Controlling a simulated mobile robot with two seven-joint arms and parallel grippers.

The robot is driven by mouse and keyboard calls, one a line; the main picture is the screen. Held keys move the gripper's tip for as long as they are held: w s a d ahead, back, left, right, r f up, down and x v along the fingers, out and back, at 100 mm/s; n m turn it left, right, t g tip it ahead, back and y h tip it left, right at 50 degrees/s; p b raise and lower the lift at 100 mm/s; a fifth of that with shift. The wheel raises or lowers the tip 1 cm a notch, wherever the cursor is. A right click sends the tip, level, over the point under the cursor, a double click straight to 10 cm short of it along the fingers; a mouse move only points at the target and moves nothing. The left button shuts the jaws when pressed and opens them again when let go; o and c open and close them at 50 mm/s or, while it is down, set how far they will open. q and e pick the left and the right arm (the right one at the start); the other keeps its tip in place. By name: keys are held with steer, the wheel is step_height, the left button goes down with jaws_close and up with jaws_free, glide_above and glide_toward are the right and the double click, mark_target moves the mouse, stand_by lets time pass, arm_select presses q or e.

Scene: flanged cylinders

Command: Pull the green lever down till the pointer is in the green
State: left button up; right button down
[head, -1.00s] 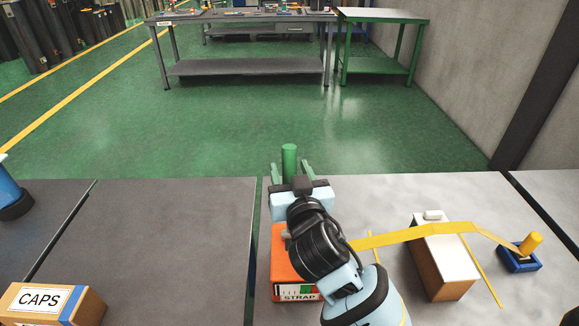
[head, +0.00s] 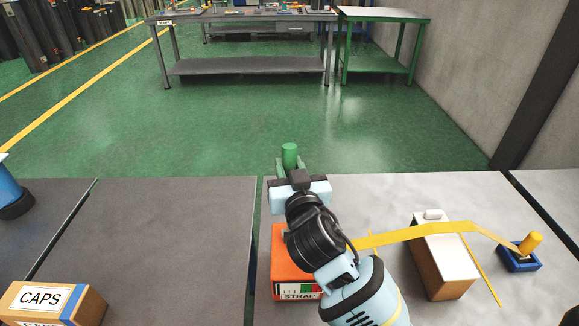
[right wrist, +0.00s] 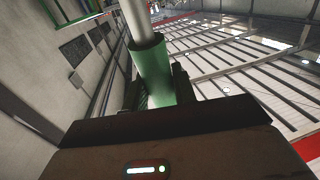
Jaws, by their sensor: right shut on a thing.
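The green lever (head: 289,153) stands upright behind the orange strap unit (head: 281,262). My right gripper (head: 290,170) is shut on the green lever, with a finger on each side of it. In the right wrist view the green lever (right wrist: 154,72) rises between the fingers, with a pale rod beyond its end. The gauge (head: 304,287) on the unit's front above the word STRAP shows white, green and red parts. My right arm covers part of the unit and the gauge's right side, and I cannot make out the pointer. My left gripper is out of view.
A yellow strap (head: 402,238) runs right from the unit over a white-topped brown box (head: 446,268) to a blue block (head: 519,261) with a yellow post. A CAPS box (head: 45,300) stands at lower left. A blue thing with a dark base (head: 14,206) is cut off left. The dark tabletop is mostly clear.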

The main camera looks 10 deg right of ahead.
steer(key=shift+s+f, duration=0.1)
steer(key=shift+f, duration=0.05)
steer(key=s+t+b, duration=0.1)
steer(key=b, duration=0.1)
steer(key=s+t+b, duration=0.1)
steer(key=s+b, duration=0.1)
steer(key=shift+a+f, duration=0.2)
steer(key=shift+a, duration=0.2)
steer(key=shift+s+r, duration=0.15)
steer(key=shift+s, duration=0.2)
steer(key=shift+s+r+n+t+b, duration=0.1)
steer(key=shift+n+t+b, duration=0.2)
steer(key=shift+b, duration=0.1)
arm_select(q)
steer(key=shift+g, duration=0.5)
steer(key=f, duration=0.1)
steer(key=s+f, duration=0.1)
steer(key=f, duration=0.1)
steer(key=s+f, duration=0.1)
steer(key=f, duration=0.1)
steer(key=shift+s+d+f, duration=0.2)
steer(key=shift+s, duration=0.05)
arm_select(e)
steer(key=shift+r, duration=0.2)
steer(key=c, duration=1.1)
jaws_free()
steer(key=shift+s, duration=0.1)
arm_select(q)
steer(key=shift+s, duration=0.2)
